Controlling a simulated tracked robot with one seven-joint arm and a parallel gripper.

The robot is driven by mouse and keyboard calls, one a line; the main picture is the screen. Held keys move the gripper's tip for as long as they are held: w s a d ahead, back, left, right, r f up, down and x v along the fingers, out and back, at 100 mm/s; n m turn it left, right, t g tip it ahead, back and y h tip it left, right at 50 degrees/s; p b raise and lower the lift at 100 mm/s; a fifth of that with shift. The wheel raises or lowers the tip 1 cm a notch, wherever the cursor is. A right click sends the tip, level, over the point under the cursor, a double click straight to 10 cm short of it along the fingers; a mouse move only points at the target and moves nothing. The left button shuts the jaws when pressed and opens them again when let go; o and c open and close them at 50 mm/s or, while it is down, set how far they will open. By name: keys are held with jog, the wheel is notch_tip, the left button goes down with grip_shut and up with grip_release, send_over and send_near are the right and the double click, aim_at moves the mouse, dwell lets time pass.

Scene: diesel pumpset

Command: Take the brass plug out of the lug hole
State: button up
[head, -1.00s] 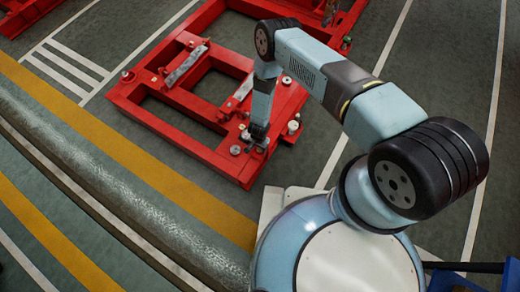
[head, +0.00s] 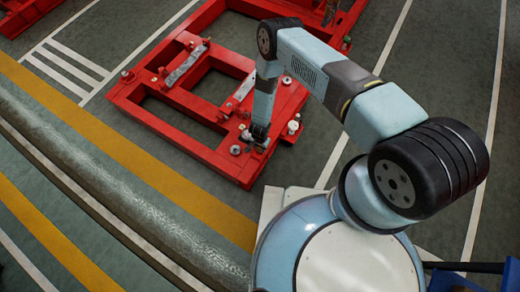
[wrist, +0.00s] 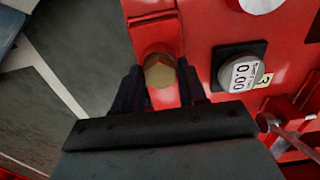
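The brass plug (wrist: 159,70) shows as a round, dull gold disc in the wrist view, in line with a red lug (wrist: 153,33) behind it. My gripper (wrist: 161,72) has its two dark fingers on either side of the plug, with no clear gap, and looks shut on it. The lug hole is hidden, and I cannot tell how far the plug sits in it. In the head view, my gripper (head: 258,140) is low over the near end of the red frame (head: 178,132). The plug is too small to make out there.
A thin rod (wrist: 290,137) lies further right. Pale round fittings (head: 293,127) stand close by on the frame. Open floor (wrist: 68,50) is left of the lug.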

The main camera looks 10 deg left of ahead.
grip_shut()
dwell(0.3)
jog(key=n, duration=1)
jog(key=shift+n, duration=0.3)
jog(key=n, duration=0.6)
jog(key=shift+n, duration=0.3)
jog(key=n, duration=0.7)
jog(key=shift+o, duration=1.6)
grip_release()
